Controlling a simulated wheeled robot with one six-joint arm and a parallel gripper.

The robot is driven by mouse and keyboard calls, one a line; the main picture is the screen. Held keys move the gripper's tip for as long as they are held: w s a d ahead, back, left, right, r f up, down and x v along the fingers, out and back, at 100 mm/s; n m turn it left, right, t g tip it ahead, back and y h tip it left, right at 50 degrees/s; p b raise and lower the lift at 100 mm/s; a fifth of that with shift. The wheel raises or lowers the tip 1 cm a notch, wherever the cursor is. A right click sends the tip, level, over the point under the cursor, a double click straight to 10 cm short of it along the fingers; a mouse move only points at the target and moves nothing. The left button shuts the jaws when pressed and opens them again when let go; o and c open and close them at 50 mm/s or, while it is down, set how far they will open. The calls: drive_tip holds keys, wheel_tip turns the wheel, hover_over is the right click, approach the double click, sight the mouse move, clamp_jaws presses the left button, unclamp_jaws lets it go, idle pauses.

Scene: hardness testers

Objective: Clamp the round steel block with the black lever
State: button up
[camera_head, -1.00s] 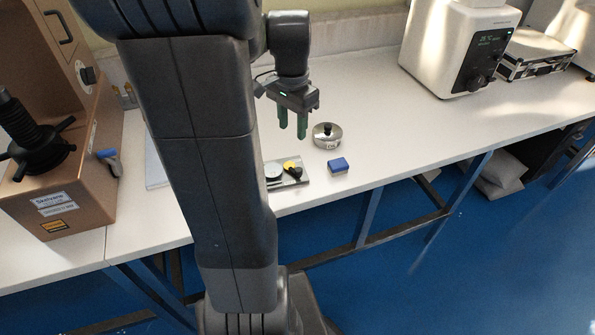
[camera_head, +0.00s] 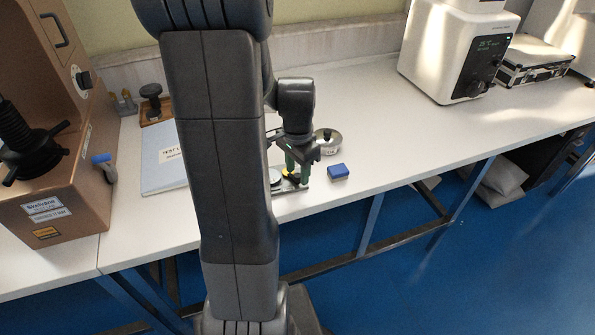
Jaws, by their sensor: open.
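A flat metal plate (camera_head: 293,188) lies near the front edge of the bench. The round steel block (camera_head: 275,176) appears as a pale disc on its left part, partly hidden by my arm. The black lever (camera_head: 292,183) with a yellow part (camera_head: 287,175) is beside the disc on the right, largely covered by my gripper. My gripper (camera_head: 298,177) is open, pointing down, with its green fingers low over the lever. I cannot tell whether the fingers touch the lever.
A blue block (camera_head: 338,172) lies just right of the plate. A round silver container with a black knob (camera_head: 327,141) stands behind it. A brown tester (camera_head: 60,130) and a grey-blue book (camera_head: 162,165) are left. A white tester (camera_head: 455,55) stands back right.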

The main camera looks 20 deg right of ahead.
drive_tip(key=shift+f, duration=0.25)
clamp_jaws()
